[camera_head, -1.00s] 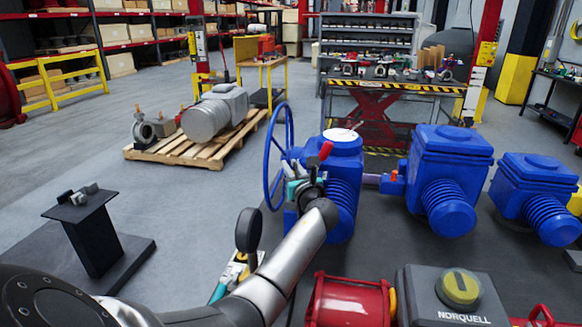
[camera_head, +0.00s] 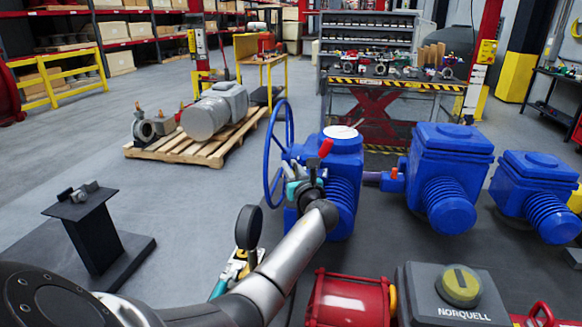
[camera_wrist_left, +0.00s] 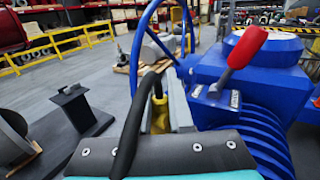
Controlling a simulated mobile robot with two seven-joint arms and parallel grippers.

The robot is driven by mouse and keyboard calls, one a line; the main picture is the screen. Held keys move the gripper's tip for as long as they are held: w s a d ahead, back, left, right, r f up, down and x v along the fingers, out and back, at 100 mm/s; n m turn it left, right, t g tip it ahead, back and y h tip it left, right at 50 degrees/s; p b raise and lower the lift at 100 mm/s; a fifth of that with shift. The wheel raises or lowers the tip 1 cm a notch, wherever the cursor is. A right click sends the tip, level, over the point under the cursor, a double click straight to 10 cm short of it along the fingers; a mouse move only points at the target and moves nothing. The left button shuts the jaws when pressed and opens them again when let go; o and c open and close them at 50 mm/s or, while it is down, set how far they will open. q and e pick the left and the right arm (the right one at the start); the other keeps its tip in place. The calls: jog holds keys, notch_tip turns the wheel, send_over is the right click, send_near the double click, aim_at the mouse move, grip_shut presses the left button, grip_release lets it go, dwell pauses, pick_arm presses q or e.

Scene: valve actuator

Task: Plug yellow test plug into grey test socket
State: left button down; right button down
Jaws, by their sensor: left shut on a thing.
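My left gripper (camera_head: 292,170) is at the front left side of the nearest blue valve actuator (camera_head: 343,165), beside its handwheel. In the left wrist view its two grey fingers (camera_wrist_left: 162,92) are shut on the yellow test plug (camera_wrist_left: 159,116). A black cable (camera_wrist_left: 132,125) curves up over the plug, in front of the left finger. I cannot make out the grey test socket; it may be hidden behind the fingers. I cannot tell whether the plug touches anything ahead. My right gripper is not in view.
The blue handwheel (camera_head: 279,155) stands close on the left. A black pedestal (camera_head: 92,235) is at left.

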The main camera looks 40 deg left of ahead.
pick_arm(q)
jog(key=shift+f+b, duration=0.6)
jog(key=shift+f, duration=0.4)
jog(key=c, duration=0.7)
grip_release()
jog(key=shift+c, duration=0.2)
jog(key=shift+s+d, duration=0.25)
jog(key=shift+d, duration=0.25)
jog(key=p+v, duration=0.1)
jog(key=v, duration=1.3)
jog(key=shift+p, duration=0.35)
jog(key=shift+d, duration=0.1)
